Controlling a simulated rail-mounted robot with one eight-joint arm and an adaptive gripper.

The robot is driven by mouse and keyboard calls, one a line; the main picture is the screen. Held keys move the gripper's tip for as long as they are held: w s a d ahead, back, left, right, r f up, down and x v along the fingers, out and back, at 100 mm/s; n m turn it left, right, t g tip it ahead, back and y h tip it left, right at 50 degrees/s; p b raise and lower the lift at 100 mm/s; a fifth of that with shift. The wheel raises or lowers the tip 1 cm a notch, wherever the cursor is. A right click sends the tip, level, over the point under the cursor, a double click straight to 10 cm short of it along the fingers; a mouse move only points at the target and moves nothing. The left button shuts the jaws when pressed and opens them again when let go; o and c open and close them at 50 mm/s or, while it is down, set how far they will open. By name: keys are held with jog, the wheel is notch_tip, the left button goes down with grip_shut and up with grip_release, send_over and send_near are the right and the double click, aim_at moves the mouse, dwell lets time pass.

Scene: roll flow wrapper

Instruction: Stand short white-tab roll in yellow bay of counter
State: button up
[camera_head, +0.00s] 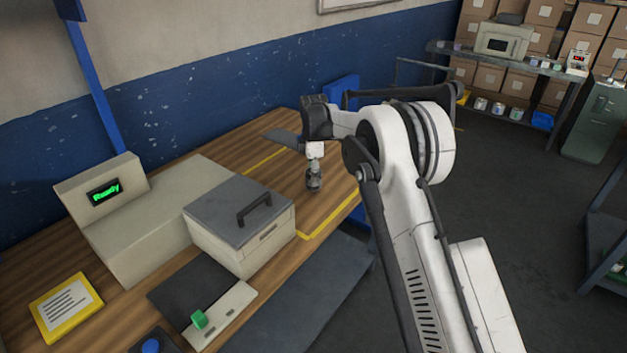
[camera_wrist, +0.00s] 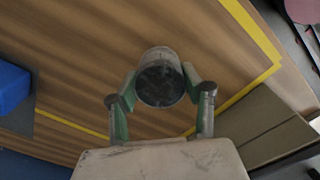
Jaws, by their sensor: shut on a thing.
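My gripper (camera_head: 314,178) points down over the right part of the wooden counter in the head view. In the wrist view my gripper (camera_wrist: 160,88) is shut on a short grey roll (camera_wrist: 160,74) with a dark round end, one green-padded finger on each side. I see no white tab on it. The yellow bay is marked by yellow lines (camera_head: 328,220) on the counter (camera_head: 285,180); its line (camera_wrist: 258,38) also shows in the wrist view. The roll is over or on the wood inside these lines; I cannot tell whether it touches.
Left of my gripper stands a beige machine with a grey handled lid (camera_head: 238,208) and a "Ready" display (camera_head: 104,192). A yellow-framed card (camera_head: 66,306) lies at the front left. A blue object (camera_head: 341,92) stands behind the counter. The marked wood around the roll looks clear.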

jog(key=shift+f, duration=1.3)
jog(key=shift+f, duration=0.1)
jog(key=o, duration=1.4)
